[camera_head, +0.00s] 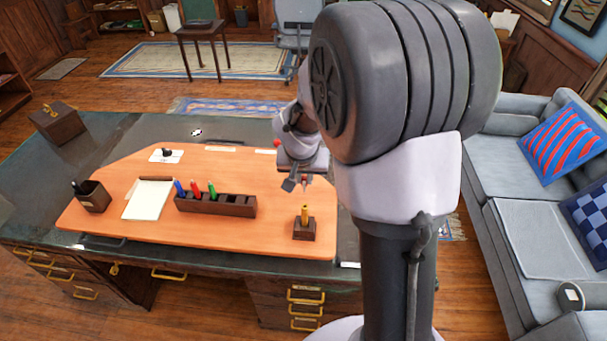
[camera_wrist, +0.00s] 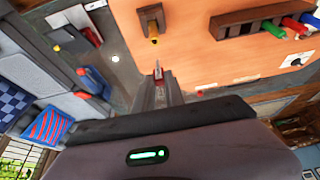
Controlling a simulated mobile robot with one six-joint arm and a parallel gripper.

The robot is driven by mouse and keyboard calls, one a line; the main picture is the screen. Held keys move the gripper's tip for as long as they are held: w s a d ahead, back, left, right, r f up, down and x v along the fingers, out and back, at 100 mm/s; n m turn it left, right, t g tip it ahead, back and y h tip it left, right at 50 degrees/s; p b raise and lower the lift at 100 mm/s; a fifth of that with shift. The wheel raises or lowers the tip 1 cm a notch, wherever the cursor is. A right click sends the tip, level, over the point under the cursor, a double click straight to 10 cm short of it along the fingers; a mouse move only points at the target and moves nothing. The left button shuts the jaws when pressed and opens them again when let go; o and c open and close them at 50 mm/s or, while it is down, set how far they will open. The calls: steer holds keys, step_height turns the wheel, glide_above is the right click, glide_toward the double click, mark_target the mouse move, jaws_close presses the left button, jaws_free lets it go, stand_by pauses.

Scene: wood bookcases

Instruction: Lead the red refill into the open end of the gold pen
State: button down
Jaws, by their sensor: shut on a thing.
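The gold pen (camera_head: 305,213) stands upright in a small dark wooden block (camera_head: 304,231) near the front right of the orange desk mat. The pen also shows in the wrist view (camera_wrist: 153,31), in its block (camera_wrist: 151,13). My gripper (camera_head: 297,182) is above and slightly left of the pen in the head view, apart from it. It is shut on the red refill (camera_wrist: 158,71), which shows as a thin piece at the fingertips in the wrist view. The refill is small and partly hidden by the fingers. The pen's open end is too small to see clearly.
A dark rack (camera_head: 215,205) with blue, red and green pens stands left of the pen block. A white notepad (camera_head: 148,199) and a dark cup (camera_head: 93,197) lie further left. A wooden box (camera_head: 57,123) is at the far left. Mat around the pen block is clear.

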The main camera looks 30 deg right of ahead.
steer(key=shift+f+b, duration=0.1)
steer(key=shift+b, duration=0.25)
steer(key=b, duration=0.8)
glide_toward(305, 208)
steer(key=w+f, duration=0.1)
steer(key=w+d+f, duration=0.1)
steer(key=f, duration=0.1)
steer(key=w+d+f, duration=0.1)
steer(key=shift+w+f, duration=0.1)
steer(key=shift+f, duration=0.05)
steer(key=shift+f+b, duration=0.5)
steer(key=shift+b, duration=0.25)
stand_by(0.5)
steer(key=c, duration=1.3)
jaws_free()
steer(key=shift+r, duration=0.1)
steer(key=p+v, duration=0.5)
steer(key=v, duration=1.2)
steer(key=shift+r, duration=0.15)
